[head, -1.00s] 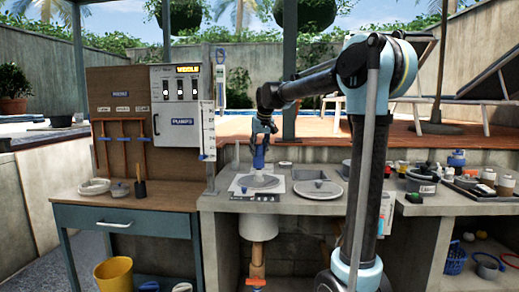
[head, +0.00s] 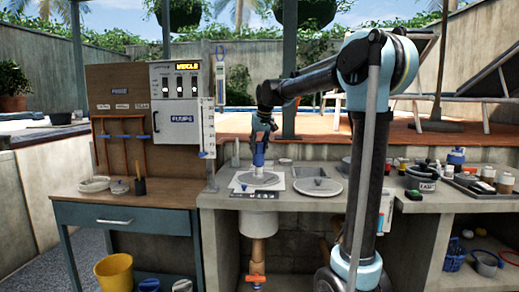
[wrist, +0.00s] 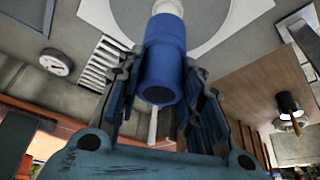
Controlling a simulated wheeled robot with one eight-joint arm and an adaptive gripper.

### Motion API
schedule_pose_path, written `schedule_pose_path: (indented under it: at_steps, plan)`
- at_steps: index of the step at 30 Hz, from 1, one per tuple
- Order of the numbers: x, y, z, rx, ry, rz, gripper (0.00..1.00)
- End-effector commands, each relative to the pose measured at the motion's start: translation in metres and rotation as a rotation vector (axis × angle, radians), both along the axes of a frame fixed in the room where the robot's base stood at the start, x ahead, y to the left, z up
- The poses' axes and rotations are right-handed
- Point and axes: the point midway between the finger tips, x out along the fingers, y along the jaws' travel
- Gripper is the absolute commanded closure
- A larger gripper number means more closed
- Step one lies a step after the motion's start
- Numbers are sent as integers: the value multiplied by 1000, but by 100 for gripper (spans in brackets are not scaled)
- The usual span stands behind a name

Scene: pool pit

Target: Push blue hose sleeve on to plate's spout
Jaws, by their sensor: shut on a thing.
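The blue hose sleeve (wrist: 165,62) is a short tube, gripped between the two fingers of my gripper (wrist: 165,95). In the head view the sleeve (head: 258,158) stands upright beneath my gripper (head: 260,143), above the round grey plate (head: 246,182) on the counter. In the wrist view a pale spout (wrist: 168,7) shows at the sleeve's far end, in line with it, with the plate (wrist: 205,17) around it. The sleeve meets or covers part of the spout; how deep it sits is hidden.
A round lid (head: 318,187) lies on the counter right of the plate. A white control box (head: 180,105) and a gauge post (head: 208,140) stand to the left. Pots, including a grey one (head: 421,177), and bottles crowd the right side. A yellow bucket (head: 115,272) is below the left bench.

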Motion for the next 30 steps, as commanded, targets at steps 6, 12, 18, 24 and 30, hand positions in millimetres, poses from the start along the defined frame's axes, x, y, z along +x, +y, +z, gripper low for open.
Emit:
schedule_pose_path:
  at_steps: [6, 12, 18, 24, 30]
  plan:
    - [0, 0, -1, 0, 0, 0, 90]
    - [0, 1, -1, 0, 0, 1, 90]
    - [0, 1, -5, 0, 0, 1, 90]
    - [0, 1, -12, 0, 0, 1, 90]
    - [0, 1, -18, 0, 0, 1, 90]
